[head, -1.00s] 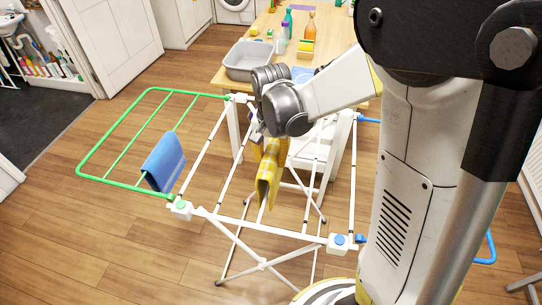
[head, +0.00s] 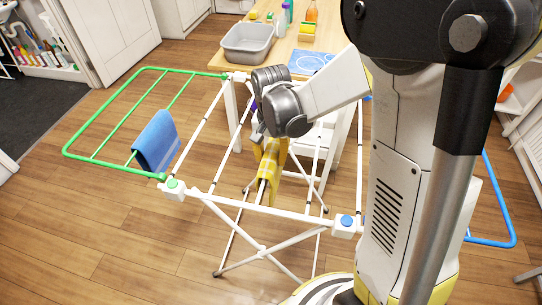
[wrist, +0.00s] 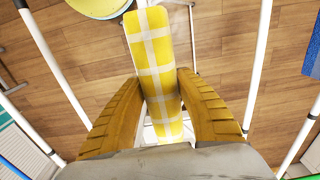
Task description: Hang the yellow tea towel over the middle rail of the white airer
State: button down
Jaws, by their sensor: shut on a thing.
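The yellow checked tea towel (head: 270,160) hangs from my gripper (head: 262,132) at the middle rail (head: 261,194) of the white airer (head: 275,208). In the wrist view the towel (wrist: 152,50) is a folded strip between my two ribbed fingers (wrist: 161,78), which are shut on it. The rail runs in line with the towel and shows just below its lower end in the head view. My wrist hides the towel's upper part there. I cannot tell whether the towel rests on the rail.
A blue cloth (head: 157,141) hangs on the airer's green left wing (head: 78,128). A blue wing (head: 505,200) stands out on the right. Behind is a wooden table (head: 285,50) with a grey basin (head: 247,40) and bottles. Open wooden floor lies left of the airer.

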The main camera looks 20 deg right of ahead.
dwell(0.3)
jog(key=c, duration=0.8)
grip_release()
jog(key=shift+c, duration=0.2)
notch_tip(320, 180, up, 12)
jog(key=shift+f, duration=0.1)
jog(key=s+r+n+t, duration=0.3)
jog(key=s+n+t, duration=0.3)
jog(key=s, duration=0.6)
jog(key=shift+s+r+n+t, duration=0.25)
jog(key=shift+s+n+t, duration=0.15)
jog(key=shift+t, duration=0.2)
